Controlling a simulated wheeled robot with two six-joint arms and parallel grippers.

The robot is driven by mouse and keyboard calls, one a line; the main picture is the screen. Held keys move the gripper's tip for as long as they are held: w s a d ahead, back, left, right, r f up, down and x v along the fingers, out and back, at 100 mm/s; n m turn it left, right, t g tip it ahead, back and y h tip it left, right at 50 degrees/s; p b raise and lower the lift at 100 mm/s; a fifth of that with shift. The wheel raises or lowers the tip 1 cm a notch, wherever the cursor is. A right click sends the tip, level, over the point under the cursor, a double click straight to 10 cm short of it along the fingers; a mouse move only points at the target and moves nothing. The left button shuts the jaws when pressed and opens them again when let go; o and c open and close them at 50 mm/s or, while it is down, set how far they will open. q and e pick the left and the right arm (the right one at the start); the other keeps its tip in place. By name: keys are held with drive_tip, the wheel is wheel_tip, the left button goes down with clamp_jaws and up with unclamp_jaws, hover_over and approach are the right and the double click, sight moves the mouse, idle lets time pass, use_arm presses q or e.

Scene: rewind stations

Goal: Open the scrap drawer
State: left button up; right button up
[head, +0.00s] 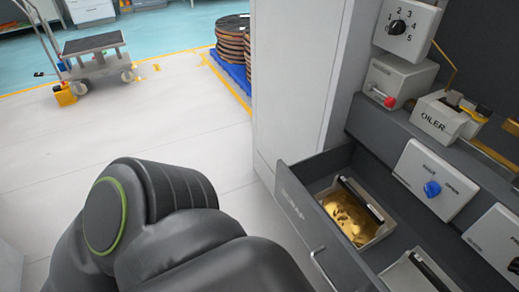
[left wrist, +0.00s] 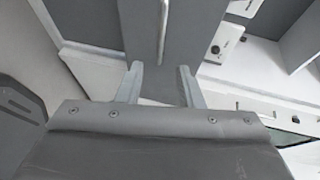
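The scrap drawer (head: 300,205), a dark grey drawer with lettering on its front, stands pulled out from the cabinet in the head view. Its inside shows. A thin pale bar handle (head: 322,270) is on its front and also appears in the left wrist view (left wrist: 163,32). My left gripper (left wrist: 159,66) is open, its two pale fingers apart with nothing between them. The handle lies just beyond the fingertips; I cannot tell the exact gap. In the head view my dark arm covers the lower middle and the left gripper is hidden. My right gripper is not in view.
A tray (head: 378,238) of gold-coloured scrap (head: 349,215) lies in the drawer. An oiler (head: 440,117) and a panel with a blue knob (head: 432,188) are at the right. A cart (head: 92,52) and stacked reels (head: 232,42) stand far back. The floor at left is clear.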

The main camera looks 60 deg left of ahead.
use_arm(q)
drive_tip(key=shift+v, duration=1.75)
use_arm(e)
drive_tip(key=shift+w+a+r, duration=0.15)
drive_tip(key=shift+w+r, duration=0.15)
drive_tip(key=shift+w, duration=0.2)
